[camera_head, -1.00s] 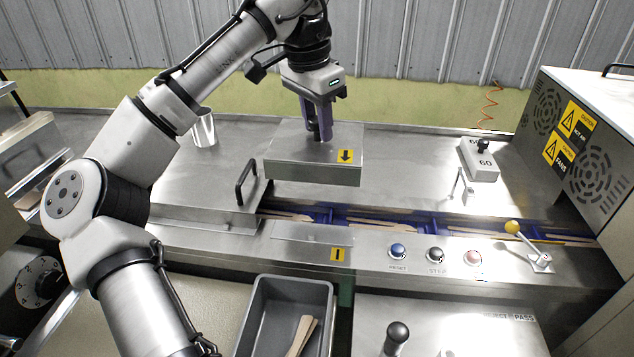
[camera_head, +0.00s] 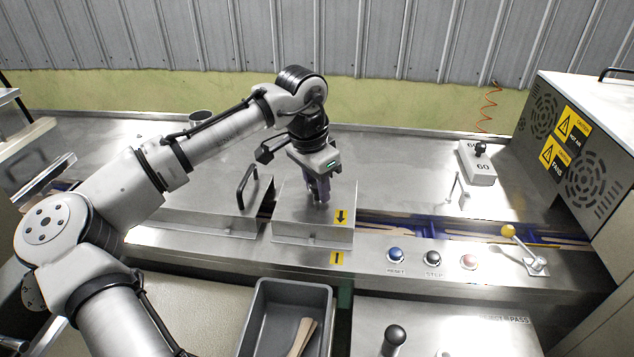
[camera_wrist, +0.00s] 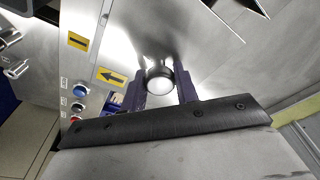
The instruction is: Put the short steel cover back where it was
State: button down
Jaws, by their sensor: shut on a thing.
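The short steel cover (camera_head: 298,218) is a box-shaped lid with a yellow arrow label (camera_head: 341,216). It is over the blue channel (camera_head: 395,228), close to the right end of the long cover with a black handle (camera_head: 205,208). Its arrow lines up with the yellow mark (camera_head: 337,258) on the front ledge. I cannot tell whether it rests fully on the bed. My gripper (camera_head: 319,201) is shut on the cover's knob. In the wrist view the round knob (camera_wrist: 160,82) sits between the purple fingers, and the arrow label (camera_wrist: 112,77) points toward the mark (camera_wrist: 78,41).
Several sticks lie in the open channel right of the cover. Push buttons (camera_head: 396,255) and a yellow-knobbed lever (camera_head: 508,230) are on the front ledge. A grey bin (camera_head: 262,320) with sticks stands in front. A weight block (camera_head: 478,168) sits behind the channel.

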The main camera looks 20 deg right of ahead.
aim_at(310, 202)
jog(key=c, duration=1.1)
grip_release()
jog(key=shift+o, duration=0.2)
notch_tip(310, 202, up, 12)
jog(key=a+b, duration=0.1)
jog(key=b, duration=0.1)
jog(key=shift+s+a, duration=0.35)
